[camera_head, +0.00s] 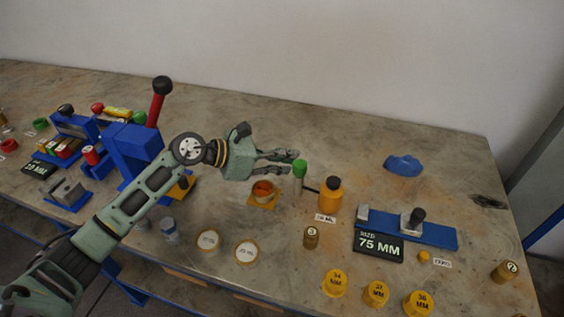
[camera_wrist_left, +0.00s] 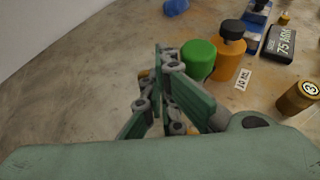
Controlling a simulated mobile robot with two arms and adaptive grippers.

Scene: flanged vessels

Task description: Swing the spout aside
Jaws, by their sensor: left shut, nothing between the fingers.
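An orange bottle (camera_head: 330,195) with a dark cap stands on the table. A thin dark spout (camera_head: 312,190) sticks out from its left side toward a slim post with a green knob (camera_head: 300,168). The bottle (camera_wrist_left: 231,58) and green knob (camera_wrist_left: 198,57) also show in the left wrist view; the spout is hidden there. My left gripper (camera_head: 293,156) is shut and empty, its fingertips just beside and behind the green knob. In the left wrist view its fingers (camera_wrist_left: 164,55) lie left of the knob; contact cannot be told. My right gripper is not in view.
An orange cup on a square base (camera_head: 262,190) stands below the gripper. A blue fixture (camera_head: 435,235) and a "75 MM" sign (camera_head: 379,245) lie right. Several yellow weights (camera_head: 376,293) line the front. The table behind the gripper is clear.

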